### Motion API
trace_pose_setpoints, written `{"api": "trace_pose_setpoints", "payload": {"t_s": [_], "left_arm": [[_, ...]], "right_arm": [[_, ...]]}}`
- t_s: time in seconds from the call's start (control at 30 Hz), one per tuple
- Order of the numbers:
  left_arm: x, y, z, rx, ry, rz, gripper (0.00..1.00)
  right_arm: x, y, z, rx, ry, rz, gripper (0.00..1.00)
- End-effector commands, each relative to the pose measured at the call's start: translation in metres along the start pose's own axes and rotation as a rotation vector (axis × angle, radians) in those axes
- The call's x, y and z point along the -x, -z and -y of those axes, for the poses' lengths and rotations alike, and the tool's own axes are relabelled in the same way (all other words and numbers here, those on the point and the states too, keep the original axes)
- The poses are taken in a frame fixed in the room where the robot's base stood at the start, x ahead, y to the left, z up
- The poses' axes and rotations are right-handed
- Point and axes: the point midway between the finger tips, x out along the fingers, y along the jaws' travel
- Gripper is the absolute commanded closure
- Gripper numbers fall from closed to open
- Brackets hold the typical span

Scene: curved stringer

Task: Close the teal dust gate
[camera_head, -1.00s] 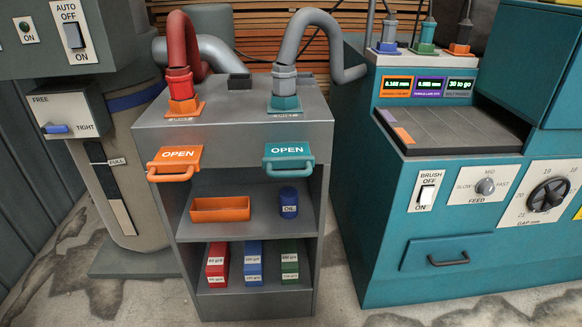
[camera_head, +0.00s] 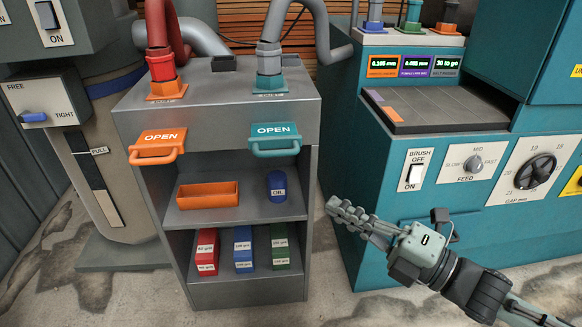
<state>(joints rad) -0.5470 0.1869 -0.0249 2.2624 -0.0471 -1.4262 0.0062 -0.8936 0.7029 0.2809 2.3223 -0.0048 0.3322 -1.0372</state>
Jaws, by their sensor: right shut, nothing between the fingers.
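The teal dust gate (camera_head: 275,131) is a plate with a handle on the front of the grey cabinet, below the teal hose fitting (camera_head: 271,88). Its plate reads OPEN and it sticks out from the cabinet front. My right gripper (camera_head: 335,206) is shut and empty. It shows to the lower right of the teal gate, in front of the teal machine, apart from the gate. My left gripper is not in the view.
An orange gate (camera_head: 158,142), also reading OPEN, sits left of the teal one. Shelves below hold an orange tray (camera_head: 208,188), a blue oil can (camera_head: 277,184) and several grit boxes (camera_head: 243,246). The teal machine (camera_head: 385,215) stands at the right.

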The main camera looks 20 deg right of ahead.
Motion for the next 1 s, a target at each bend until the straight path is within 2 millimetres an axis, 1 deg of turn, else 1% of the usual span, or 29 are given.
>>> {"api": "trace_pose_setpoints", "payload": {"t_s": [0.17,0.5,0.63,0.8,1.0], "left_arm": [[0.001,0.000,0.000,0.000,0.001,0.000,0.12],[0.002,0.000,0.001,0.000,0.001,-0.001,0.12],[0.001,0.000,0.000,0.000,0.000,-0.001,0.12],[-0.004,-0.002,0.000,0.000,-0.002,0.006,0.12],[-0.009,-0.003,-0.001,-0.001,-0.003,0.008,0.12]], "right_arm": [[-0.020,0.000,-0.003,0.005,-0.009,-0.004,1.00],[-0.080,-0.001,-0.003,0.004,-0.008,-0.001,1.00],[-0.100,-0.001,-0.003,0.002,-0.007,-0.001,1.00],[-0.118,-0.019,-0.002,0.003,-0.002,0.000,1.00],[-0.126,-0.028,-0.001,0.001,-0.001,0.001,1.00]]}}
